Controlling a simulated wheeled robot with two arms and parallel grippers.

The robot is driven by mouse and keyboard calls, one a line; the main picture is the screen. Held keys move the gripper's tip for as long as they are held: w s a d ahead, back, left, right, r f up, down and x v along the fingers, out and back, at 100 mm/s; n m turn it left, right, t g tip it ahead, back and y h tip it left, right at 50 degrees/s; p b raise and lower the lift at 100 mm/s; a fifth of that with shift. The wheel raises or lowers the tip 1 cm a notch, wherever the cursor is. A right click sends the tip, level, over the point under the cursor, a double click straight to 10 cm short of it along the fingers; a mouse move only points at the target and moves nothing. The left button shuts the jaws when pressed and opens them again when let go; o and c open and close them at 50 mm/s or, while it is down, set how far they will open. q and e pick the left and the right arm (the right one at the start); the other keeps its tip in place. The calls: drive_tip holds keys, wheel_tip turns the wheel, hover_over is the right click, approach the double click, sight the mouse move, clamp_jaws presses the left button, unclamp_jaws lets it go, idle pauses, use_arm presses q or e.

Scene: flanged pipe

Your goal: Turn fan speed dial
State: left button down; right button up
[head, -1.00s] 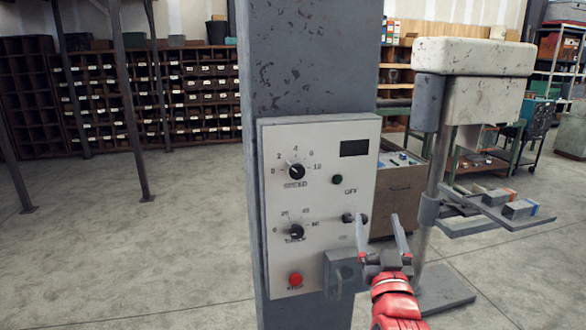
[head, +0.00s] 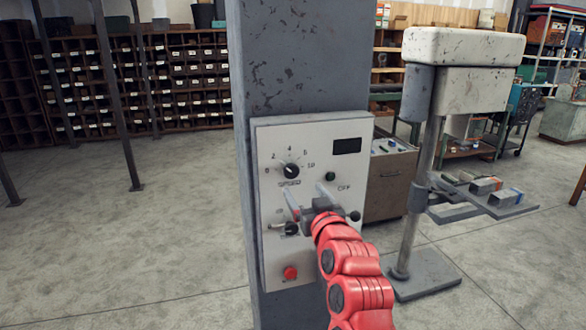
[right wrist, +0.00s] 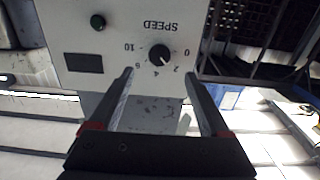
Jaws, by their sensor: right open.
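The speed dial (head: 291,171) is a round black knob with a numbered scale, high on the left of the pale control panel (head: 350,205). In the right wrist view the dial (right wrist: 160,54) appears upside down, with "SPEED" above it. My right gripper (head: 306,191) is open and empty, below the dial in the head view and in front of the panel. In the right wrist view its fingertips (right wrist: 158,72) lie either side of the dial's line, apart from it. The dial's exact setting is too small to read. My left gripper is out of view.
A drill-press-like machine (head: 455,85) stands to the right.

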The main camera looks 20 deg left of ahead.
sight(293, 173)
drive_tip(key=p+x, duration=0.3)
drive_tip(key=x, duration=0.4)
drive_tip(key=shift+w+a+r, duration=0.15)
drive_tip(key=shift+w, duration=0.1)
drive_tip(key=shift+p+x, duration=0.6)
drive_tip(key=shift+x, duration=0.5)
drive_tip(key=shift+c, duration=0.2)
clamp_jaws()
drive_tip(key=n+b, duration=0.1)
drive_tip(key=b, duration=0.4)
drive_tip(key=f+n+b, duration=0.1)
drive_tip(key=b, duration=0.3)
drive_tip(key=shift+f+n+b, duration=0.25)
drive_tip(key=shift+n+b, duration=0.15)
drive_tip(key=n+b, duration=0.1)
drive_tip(key=b, duration=0.2)
drive_tip(key=n+b, duration=0.2)
drive_tip(key=b, duration=0.2)
drive_tip(key=n+b, duration=0.2)
drive_tip(key=b, duration=0.2)
drive_tip(key=shift+r, duration=0.3)
drive_tip(key=shift+r+n+b, duration=0.25)
drive_tip(key=shift+n+b, duration=0.45)
drive_tip(key=shift+b, duration=0.15)
